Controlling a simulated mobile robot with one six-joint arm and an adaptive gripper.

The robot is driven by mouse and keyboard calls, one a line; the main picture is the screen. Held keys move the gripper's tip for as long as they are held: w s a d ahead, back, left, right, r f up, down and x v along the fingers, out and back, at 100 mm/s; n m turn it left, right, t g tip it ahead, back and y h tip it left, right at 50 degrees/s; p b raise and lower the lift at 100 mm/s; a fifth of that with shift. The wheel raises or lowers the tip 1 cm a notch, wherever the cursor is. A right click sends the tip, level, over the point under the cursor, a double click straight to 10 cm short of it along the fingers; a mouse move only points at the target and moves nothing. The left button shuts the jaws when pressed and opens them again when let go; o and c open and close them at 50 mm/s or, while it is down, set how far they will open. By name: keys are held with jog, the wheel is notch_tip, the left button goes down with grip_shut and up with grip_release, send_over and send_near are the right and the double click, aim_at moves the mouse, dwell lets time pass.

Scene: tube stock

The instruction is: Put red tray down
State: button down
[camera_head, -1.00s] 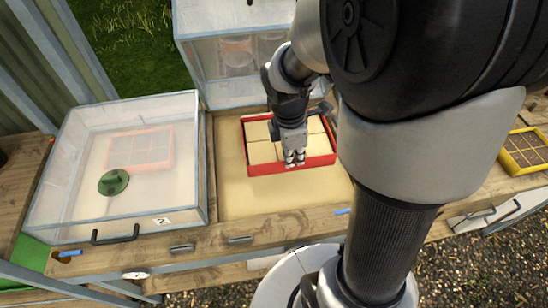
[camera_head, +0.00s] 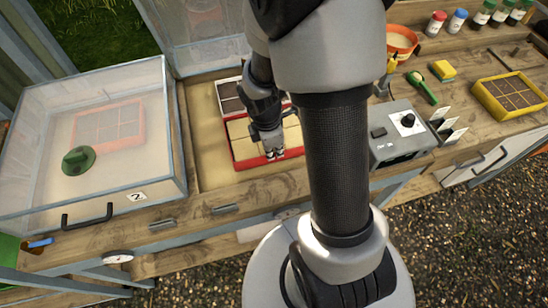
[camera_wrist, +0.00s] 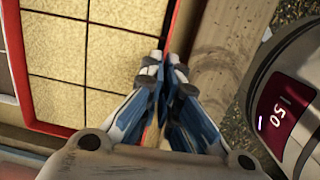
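The red tray (camera_head: 231,146) has pale yellow square cells and lies level at the front of the sand-coloured bed (camera_head: 208,164) in the open middle frame. My gripper (camera_head: 272,156) is at its front rim. In the wrist view the red tray (camera_wrist: 21,80) shows its cells close up, and my gripper's fingertips (camera_wrist: 163,62) are together on its red rim. The arm hides the tray's right part. Whether the tray's underside fully touches the bed cannot be told.
A white-rimmed tray with dark cells (camera_head: 229,97) lies right behind the red tray. A grey control box (camera_head: 398,135) and a yellow tray (camera_head: 512,97) stand right. A raised clear lid (camera_head: 208,45) is behind.

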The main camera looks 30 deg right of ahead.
jog(key=shift+f+b, duration=0.65)
jog(key=shift+f, duration=0.95)
jog(key=shift+f, duration=0.15)
jog(key=c, duration=1.8)
grip_release()
